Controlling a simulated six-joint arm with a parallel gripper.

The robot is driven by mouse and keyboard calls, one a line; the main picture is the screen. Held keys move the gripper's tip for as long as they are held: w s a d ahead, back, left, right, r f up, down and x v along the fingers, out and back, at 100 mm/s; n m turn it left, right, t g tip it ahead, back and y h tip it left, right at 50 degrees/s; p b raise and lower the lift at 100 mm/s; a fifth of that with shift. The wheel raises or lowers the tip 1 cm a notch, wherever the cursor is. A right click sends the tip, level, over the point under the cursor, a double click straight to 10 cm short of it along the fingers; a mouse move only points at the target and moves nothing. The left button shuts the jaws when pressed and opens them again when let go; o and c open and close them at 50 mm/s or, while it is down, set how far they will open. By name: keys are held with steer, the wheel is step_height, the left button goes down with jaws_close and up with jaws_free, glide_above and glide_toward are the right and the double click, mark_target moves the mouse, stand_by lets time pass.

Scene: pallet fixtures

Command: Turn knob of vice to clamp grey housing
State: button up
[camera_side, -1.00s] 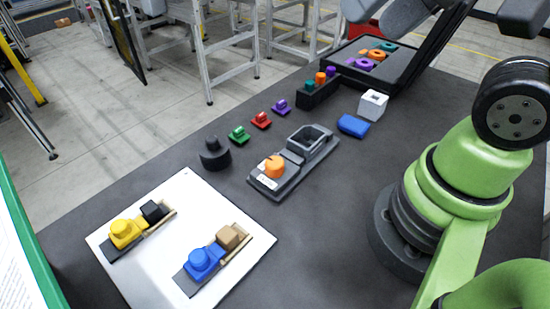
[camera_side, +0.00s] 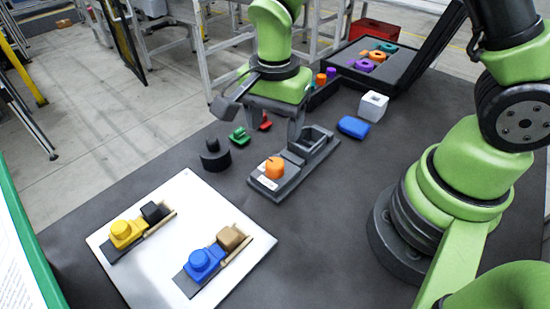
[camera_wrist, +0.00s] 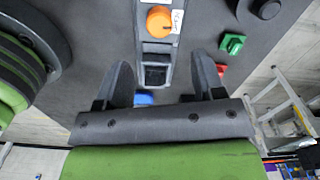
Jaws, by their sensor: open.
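The vice (camera_side: 267,187) is a grey fixture in the middle of the dark table, with an orange round knob (camera_side: 274,166) at its near end. A hollow grey box, apparently the grey housing (camera_side: 318,147), sits at its far end. In the wrist view the orange knob (camera_wrist: 158,21) is at the top, beyond my fingertips, with the vice (camera_wrist: 155,48) below it. My gripper (camera_wrist: 163,70) is open and empty, its fingers on either side of the vice's far part in that view. In the side view my gripper (camera_side: 276,122) hangs above and behind the vice, apart from the knob.
A white board (camera_side: 190,235) holds a yellow fixture (camera_side: 124,231) and a blue fixture (camera_side: 203,262). A black round part (camera_side: 215,157), a green part (camera_side: 239,137), a blue block (camera_side: 354,127) and a white block (camera_side: 373,105) stand around the vice. An open case (camera_side: 400,70) lies at the back.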

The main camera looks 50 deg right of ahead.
mark_target(275, 162)
step_height(275, 162, down, 9)
steer(key=shift+r, duration=0.1)
stand_by(0.4)
steer(key=c, duration=0.9)
